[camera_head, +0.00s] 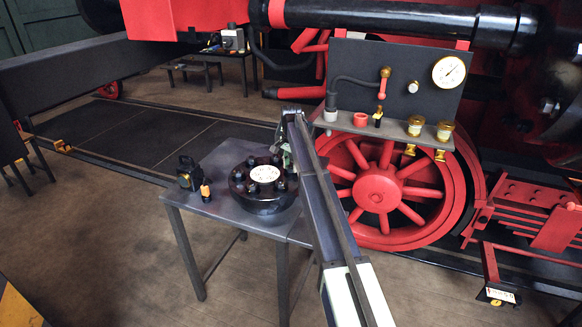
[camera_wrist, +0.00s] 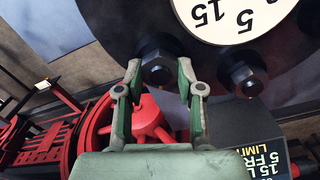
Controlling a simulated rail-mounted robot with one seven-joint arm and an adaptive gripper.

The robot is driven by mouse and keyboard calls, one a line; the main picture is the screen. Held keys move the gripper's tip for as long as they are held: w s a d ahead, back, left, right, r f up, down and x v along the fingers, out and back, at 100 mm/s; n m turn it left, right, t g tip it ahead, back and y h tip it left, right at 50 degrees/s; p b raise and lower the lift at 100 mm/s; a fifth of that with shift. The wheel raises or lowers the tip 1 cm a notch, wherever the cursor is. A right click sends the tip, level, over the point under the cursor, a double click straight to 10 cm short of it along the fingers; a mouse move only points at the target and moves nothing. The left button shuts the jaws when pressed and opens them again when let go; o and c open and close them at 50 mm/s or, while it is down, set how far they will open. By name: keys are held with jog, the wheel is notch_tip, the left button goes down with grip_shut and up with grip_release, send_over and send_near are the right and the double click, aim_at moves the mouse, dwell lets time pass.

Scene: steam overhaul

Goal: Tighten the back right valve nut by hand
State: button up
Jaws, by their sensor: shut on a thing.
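The valve (camera_head: 262,200) is a round black flange on the small grey table, with a white numbered dial (camera_head: 265,174) at its centre and several dark nuts on studs around it. My gripper (camera_head: 286,158) reaches down at the flange's back right side, and my arm hides part of that edge. In the wrist view, the pale green fingers of my gripper (camera_wrist: 159,72) are shut on a dark hex nut (camera_wrist: 157,69), one finger on each side. Another nut (camera_wrist: 244,78) stands free to the right, and the dial (camera_wrist: 232,15) shows at the top.
A dark lamp-like object (camera_head: 188,174) and a small orange-topped item (camera_head: 205,191) stand on the table (camera_head: 200,206) left of the valve.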

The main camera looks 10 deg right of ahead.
jog(key=m, duration=0.4)
jog(key=shift+b, duration=0.35)
jog(key=shift+m, duration=2.1)
jog(key=o, duration=1.2)
jog(key=shift+c, duration=0.2)
notch_tip(320, 180, up, 12)
